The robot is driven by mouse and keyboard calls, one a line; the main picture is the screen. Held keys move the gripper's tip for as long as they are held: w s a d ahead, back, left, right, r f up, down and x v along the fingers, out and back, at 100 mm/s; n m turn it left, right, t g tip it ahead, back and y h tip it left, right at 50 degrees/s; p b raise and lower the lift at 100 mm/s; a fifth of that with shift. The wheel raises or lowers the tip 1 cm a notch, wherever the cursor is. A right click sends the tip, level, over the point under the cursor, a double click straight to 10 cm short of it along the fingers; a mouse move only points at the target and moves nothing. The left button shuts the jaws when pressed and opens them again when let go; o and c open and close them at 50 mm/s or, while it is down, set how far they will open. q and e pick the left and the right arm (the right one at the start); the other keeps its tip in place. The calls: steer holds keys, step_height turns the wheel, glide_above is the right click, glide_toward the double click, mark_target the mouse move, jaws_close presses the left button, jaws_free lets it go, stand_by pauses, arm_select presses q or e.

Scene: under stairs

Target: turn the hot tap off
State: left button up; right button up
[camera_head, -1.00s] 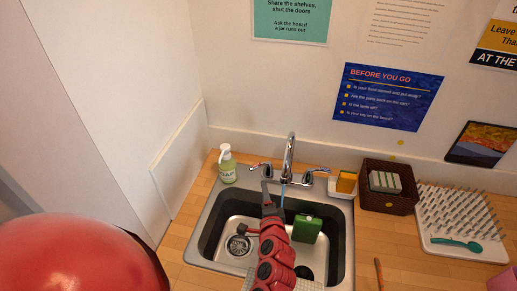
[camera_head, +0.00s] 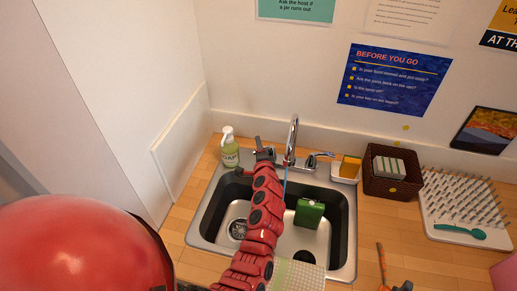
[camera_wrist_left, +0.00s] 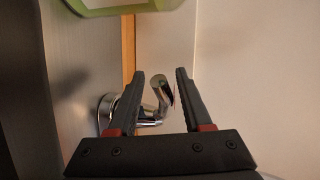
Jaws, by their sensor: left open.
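The chrome tap (camera_head: 292,145) stands behind the sink, with a thin blue stream of water (camera_head: 285,183) running from its spout. Its right lever (camera_head: 318,158) is clear to see. The left lever is mostly hidden by my left gripper (camera_head: 262,146) in the head view. In the left wrist view, a chrome lever (camera_wrist_left: 160,92) shows between the fingers of my left gripper (camera_wrist_left: 160,73), which is open. The fingers appear apart from the lever; I cannot tell the exact depth. My right gripper is not in view.
The sink (camera_head: 222,203) holds a green box-shaped thing (camera_head: 309,213). A soap bottle (camera_head: 229,150) stands close left of my gripper. To the right are a sponge holder (camera_head: 344,177), a brown basket (camera_head: 392,188) and a spiked drying rack (camera_head: 462,212).

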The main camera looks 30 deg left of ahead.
arm_select(q)
steer(key=shift+w+a, duration=0.2)
steer(key=shift+w, duration=0.1)
jaws_close()
stand_by(1.3)
